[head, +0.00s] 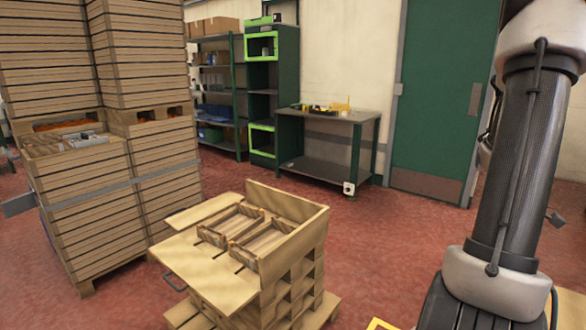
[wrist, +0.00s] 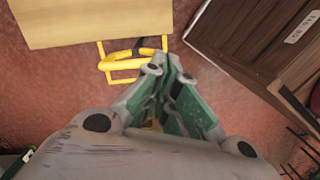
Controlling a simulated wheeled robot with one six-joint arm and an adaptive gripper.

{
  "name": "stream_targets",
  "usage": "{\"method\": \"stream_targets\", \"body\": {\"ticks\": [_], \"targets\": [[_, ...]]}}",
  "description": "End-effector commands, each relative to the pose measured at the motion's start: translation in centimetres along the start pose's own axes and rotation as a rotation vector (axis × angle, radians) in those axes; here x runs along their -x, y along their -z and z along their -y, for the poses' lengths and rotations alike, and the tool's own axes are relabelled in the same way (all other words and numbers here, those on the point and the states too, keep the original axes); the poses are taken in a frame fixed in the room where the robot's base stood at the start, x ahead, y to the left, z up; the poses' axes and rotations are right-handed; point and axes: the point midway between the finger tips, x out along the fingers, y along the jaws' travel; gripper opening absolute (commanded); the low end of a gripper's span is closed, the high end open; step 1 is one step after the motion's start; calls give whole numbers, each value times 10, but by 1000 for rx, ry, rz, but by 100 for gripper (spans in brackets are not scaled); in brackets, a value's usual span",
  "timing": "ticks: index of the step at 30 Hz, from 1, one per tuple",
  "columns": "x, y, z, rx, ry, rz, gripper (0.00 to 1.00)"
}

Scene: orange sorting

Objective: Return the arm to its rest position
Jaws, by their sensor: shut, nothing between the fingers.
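My arm (head: 515,160) stands upright at the right of the head view; the gripper itself is outside that view. In the wrist view my gripper (wrist: 170,65) is shut and empty, its green fingers together above the red floor. A yellow bar frame (wrist: 125,65) shows just beyond and to the left of the fingertips, below a pale wooden panel (wrist: 90,18). I cannot tell whether the fingertips touch it.
A wooden stand (head: 220,285) with two small empty crates is at the centre front. Tall stacks of slatted crates (head: 95,200) are at the left. A metal workbench (head: 325,115), shelves and a green door (head: 445,90) are behind. Red floor (head: 400,240) lies open between. A dark brown board (wrist: 250,35) is at upper right.

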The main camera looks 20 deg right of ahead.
Motion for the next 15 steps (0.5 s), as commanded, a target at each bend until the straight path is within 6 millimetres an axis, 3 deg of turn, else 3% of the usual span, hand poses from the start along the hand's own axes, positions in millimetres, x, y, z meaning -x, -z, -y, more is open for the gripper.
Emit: {"method": "stream_targets", "body": {"ticks": [2,5,9,15], "targets": [[-1,-6,17,-154,38,14,0],[15,-6,41,-342,52,23,0],[49,10,82,-543,36,10,0],[102,38,150,-683,-14,-77,0]]}}
